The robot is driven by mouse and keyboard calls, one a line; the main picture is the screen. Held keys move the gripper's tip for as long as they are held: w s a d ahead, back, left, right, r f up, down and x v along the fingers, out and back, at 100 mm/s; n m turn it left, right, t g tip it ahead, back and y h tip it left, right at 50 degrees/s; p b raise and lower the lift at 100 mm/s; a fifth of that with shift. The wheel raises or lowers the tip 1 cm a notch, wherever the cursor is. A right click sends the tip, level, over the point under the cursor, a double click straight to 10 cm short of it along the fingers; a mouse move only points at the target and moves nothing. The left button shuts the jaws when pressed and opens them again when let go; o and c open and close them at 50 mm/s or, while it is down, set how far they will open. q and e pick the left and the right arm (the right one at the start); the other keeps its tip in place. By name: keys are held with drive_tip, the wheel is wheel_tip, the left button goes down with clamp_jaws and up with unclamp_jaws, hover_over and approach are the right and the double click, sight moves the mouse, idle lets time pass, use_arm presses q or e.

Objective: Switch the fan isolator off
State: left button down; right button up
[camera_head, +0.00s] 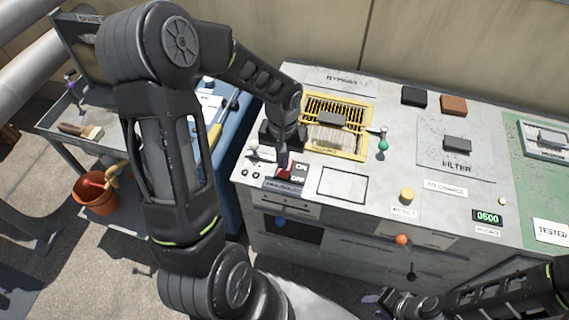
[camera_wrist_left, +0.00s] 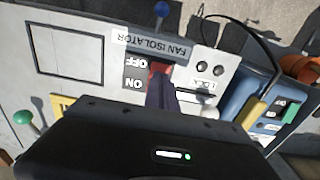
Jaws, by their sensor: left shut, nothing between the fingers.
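The fan isolator's red handle (camera_head: 284,174) is at the front left of the grey bench, beside a dark ON/OFF plate (camera_head: 299,172). In the left wrist view the red handle (camera_wrist_left: 159,67) shows near the OFF word, above the FAN ISOLATOR label strip in the head view's sense of behind it. My left gripper (camera_head: 282,161) is shut and empty, its fingertips (camera_wrist_left: 160,88) right at the handle and partly hiding it. I cannot tell whether they touch. My right gripper (camera_head: 385,301) is low in front of the bench; its jaws are unclear.
A yellow grille (camera_head: 364,112) lies behind the isolator, with a green-knobbed lever (camera_head: 383,145) to its right. A small lever (camera_head: 254,146) stands left of the isolator. A blue-knobbed lever (camera_wrist_left: 161,9) projects near the label. A tool cart (camera_head: 62,117) stands left.

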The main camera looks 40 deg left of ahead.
sight(283, 172)
use_arm(q)
wheel_tip(283, 172, up, 5)
drive_tip(key=p, duration=0.2)
drive_tip(key=shift+f+p, duration=0.15)
drive_tip(key=shift+p, duration=0.25)
idle(0.3)
